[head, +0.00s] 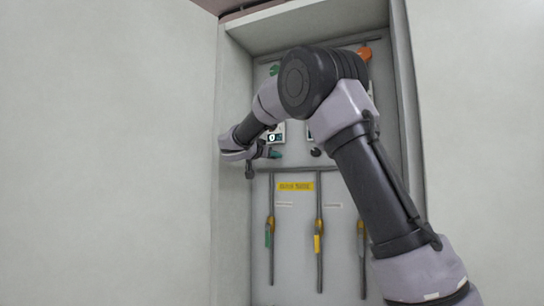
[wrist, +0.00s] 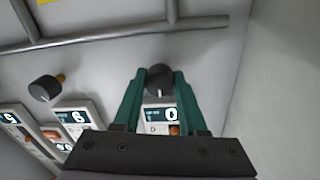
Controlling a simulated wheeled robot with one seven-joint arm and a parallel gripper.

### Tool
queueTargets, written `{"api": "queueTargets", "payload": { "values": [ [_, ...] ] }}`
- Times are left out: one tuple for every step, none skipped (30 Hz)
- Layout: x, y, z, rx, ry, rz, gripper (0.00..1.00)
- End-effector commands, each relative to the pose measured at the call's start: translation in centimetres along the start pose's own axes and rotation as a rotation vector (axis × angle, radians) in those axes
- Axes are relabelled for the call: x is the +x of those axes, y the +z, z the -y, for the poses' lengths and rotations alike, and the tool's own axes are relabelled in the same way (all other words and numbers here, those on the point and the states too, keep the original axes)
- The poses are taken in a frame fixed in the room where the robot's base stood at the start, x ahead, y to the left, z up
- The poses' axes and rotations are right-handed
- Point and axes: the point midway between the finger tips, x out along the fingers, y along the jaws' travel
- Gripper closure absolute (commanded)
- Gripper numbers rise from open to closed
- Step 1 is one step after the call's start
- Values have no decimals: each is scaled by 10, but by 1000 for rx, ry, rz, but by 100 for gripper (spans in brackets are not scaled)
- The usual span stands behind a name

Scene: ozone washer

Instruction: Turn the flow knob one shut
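A dark round knob (wrist: 159,76) sits between the green fingers of my gripper (wrist: 160,74) in the wrist view. The fingers flank it closely on both sides and appear to touch it. A small display (wrist: 168,115) beside this knob reads 0. In the head view my gripper (head: 274,154) is at the left part of the panel, with a green fingertip showing; the gripped knob cannot be made out clearly there. A second dark knob (wrist: 44,88) stands free to the left in the wrist view; it also shows in the head view (head: 316,152).
More displays (wrist: 75,117) line the panel near the second knob. A horizontal pipe (head: 300,169) runs below the knobs, with vertical pipes (head: 319,215) and yellow-handled valves dropping from it. The cabinet's left wall (head: 235,100) is close to my gripper.

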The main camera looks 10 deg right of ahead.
Motion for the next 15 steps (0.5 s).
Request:
{"api": "queueTargets", "payload": {
  "values": [
    [0,0,0,0,1,0,100],
    [0,0,0,0,1,0,100],
    [0,0,0,-1,1,0,100],
    [0,0,0,-3,1,0,100],
    [0,0,0,-6,1,0,100],
    [0,0,0,-11,1,0,100],
    [0,0,0,-17,1,0,100],
    [0,0,0,-24,1,-1,100],
    [0,0,0,-35,1,-1,100],
    [0,0,0,-46,1,-2,100],
    [0,0,0,-59,1,-3,100],
    [0,0,0,-77,0,-3,100],
    [0,0,0,-94,0,-4,100],
    [0,0,0,-111,0,-5,100],
    [0,0,-1,-138,0,-6,100]
  ]
}}
